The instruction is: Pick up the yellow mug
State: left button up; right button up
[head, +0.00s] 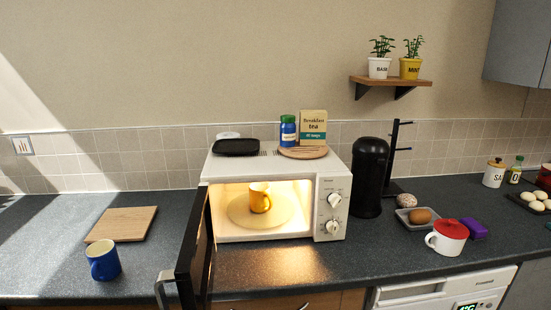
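The yellow mug (260,198) stands upright on the round turntable (238,212) inside the lit white microwave (328,190). Its handle seems to face front right. The microwave door (196,250) stands open, swung toward the front left of the opening. Nothing blocks the front of the mug in the head view. Neither of my grippers is in view.
A blue mug (103,261) and a wooden board (122,224) are on the counter left of the door. A black cylinder (369,178), a red-topped white mug (447,238) and a purple sponge (474,229) are on the right. Counter before the microwave is clear.

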aim_at(261, 201)
jog(key=i+j, duration=0.1)
jog(key=j, duration=0.25)
jog(key=i+j+z, duration=0.1)
jog(key=j, duration=0.25)
jog(key=i+j, duration=0.15)
jog(key=j, duration=0.25)
jog(key=i+j, duration=0.1)
jog(key=j, duration=0.25)
jog(key=z, duration=0.05)
